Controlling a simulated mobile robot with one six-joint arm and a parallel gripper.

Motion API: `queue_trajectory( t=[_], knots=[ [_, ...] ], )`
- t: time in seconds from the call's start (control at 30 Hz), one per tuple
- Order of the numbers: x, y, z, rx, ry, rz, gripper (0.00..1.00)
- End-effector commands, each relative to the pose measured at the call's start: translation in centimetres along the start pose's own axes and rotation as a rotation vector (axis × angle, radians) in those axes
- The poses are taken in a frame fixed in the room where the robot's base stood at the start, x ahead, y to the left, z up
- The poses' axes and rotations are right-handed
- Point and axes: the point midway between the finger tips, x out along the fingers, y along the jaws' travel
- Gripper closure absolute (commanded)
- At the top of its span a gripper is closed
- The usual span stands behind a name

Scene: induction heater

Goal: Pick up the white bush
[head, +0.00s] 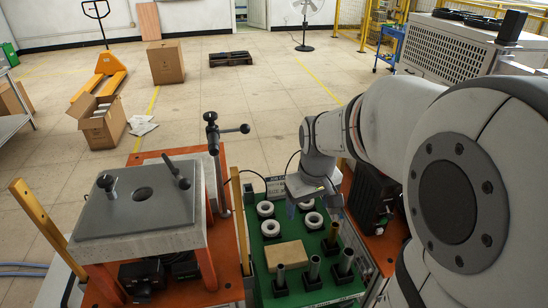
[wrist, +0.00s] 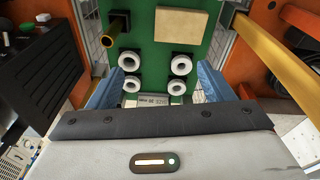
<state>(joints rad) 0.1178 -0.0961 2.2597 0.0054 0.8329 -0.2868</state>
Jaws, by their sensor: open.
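Several white bushes stand on a green board (head: 264,292). In the head view one white bush (head: 265,209) is at the back left, another white bush (head: 270,229) is in front of it, and one more white bush (head: 314,220) is on the right. In the wrist view they show as rings with dark centres, such as the upper left bush (wrist: 129,60) and the lower right bush (wrist: 177,87). My gripper (wrist: 158,90) is open and empty, its blue fingers spread on either side of the lower pair. In the head view my gripper (head: 313,203) hangs over the board's back right part.
A tan block (head: 287,255) lies on the board in front of the bushes. Several upright pegs, including one peg (head: 313,270), stand in front and to the right. A grey-topped fixture (head: 140,205) with clamp handles is on the left. A yellow bar (head: 240,222) runs along the board's left side.

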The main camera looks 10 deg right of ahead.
Motion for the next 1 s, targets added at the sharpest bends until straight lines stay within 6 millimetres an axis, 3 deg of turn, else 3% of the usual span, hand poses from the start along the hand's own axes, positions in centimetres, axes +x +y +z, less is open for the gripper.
queue_trajectory(
  t=[0.2, 0.4, 0.6, 1.0],
  knots=[
    [5.8, 4.2, -5.7, -0.101, -0.073, -0.018, 0.26],
    [11.3, 7.3, -8.6, -0.181, -0.116, -0.039, 0.26],
    [14.4, 8.8, -9.6, -0.221, -0.134, -0.051, 0.26],
    [18.4, 9.2, -9.5, -0.226, -0.138, -0.054, 0.26]
  ],
)
